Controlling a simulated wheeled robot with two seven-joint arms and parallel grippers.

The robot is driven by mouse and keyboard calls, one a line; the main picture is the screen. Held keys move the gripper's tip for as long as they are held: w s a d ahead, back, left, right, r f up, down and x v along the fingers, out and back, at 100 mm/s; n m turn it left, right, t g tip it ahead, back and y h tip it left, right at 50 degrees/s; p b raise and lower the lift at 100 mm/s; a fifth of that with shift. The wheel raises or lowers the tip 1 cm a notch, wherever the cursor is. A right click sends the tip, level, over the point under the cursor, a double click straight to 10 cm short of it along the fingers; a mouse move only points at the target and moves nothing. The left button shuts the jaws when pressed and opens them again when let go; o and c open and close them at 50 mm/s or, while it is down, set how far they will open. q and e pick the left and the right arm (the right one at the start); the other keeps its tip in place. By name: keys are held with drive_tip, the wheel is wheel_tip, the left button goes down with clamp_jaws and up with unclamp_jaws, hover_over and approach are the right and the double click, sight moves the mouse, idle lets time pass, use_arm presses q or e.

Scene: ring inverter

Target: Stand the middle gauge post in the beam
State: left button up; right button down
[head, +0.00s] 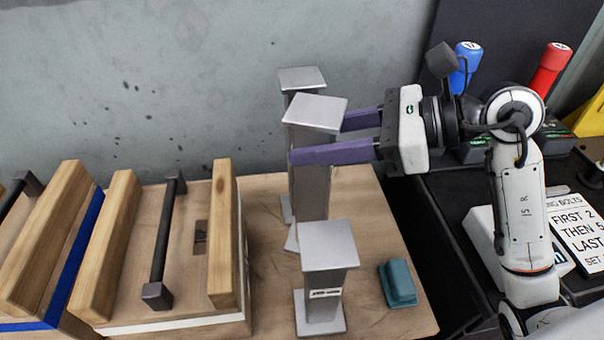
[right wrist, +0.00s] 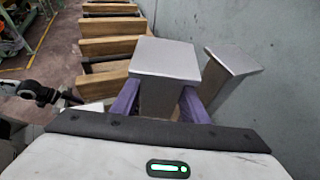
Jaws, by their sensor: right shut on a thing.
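Three grey metal gauge posts are in the head view. The middle post (head: 312,175) is between the purple fingers of my right gripper (head: 318,138), which is shut on it below its flat top. The same post (right wrist: 165,60) fills the middle of the right wrist view. It looks upright; I cannot tell whether its base touches the board. The back post (head: 301,78) is partly hidden behind it. The front post (head: 326,270) stands apart, nearer the camera. I cannot make out which thing is the beam. My left gripper is not seen in the head view.
A wooden board (head: 380,240) carries the posts and a teal block (head: 398,283). Wooden rails (head: 222,235) with a dark bar (head: 164,240) stand at left. A grey wall (head: 150,90) is behind. Blue (head: 466,62) and red (head: 551,68) handles stand at right.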

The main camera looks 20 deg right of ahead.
sight(331, 172)
drive_tip(key=shift+f, duration=3.3)
drive_tip(key=shift+f+b, duration=0.15)
drive_tip(key=shift+b, duration=0.15)
drive_tip(key=c, duration=1)
unclamp_jaws()
drive_tip(key=shift+c, duration=0.2)
